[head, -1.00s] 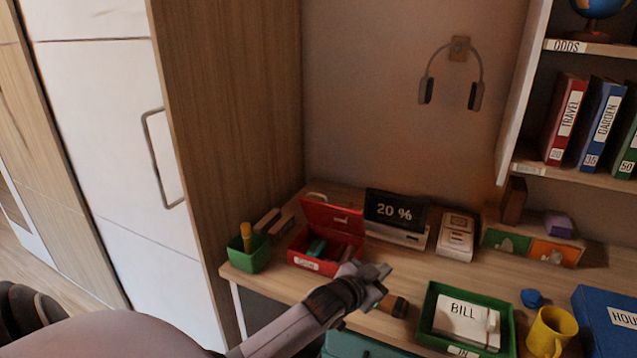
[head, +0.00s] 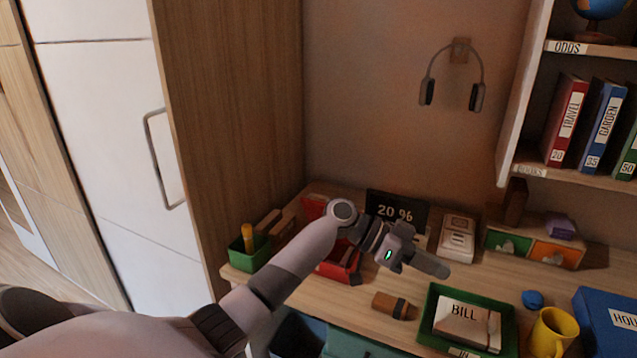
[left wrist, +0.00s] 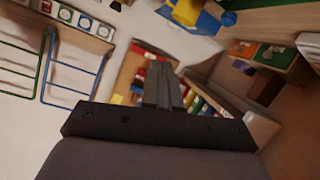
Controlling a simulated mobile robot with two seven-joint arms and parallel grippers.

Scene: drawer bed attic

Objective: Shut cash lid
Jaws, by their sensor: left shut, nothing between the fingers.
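The red cash box (head: 349,272) stands on the desk, mostly hidden behind my left arm. A strip of its red lid (head: 313,207) shows raised at the back left of the box. The rest of the lid is covered by the arm. My left gripper (head: 442,268) is shut and empty, to the right of the box and above the desk, in front of the white device. In the left wrist view its closed fingers (left wrist: 162,88) point into the room, and the cash box cannot be made out there. My right gripper is not in view.
A dark "20 %" display (head: 397,208) stands behind the wrist, and a white device (head: 457,238) to its right. A green pen cup (head: 238,258) is left of the box. A brown cylinder (head: 388,305) and a green tray (head: 427,318) lie in front.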

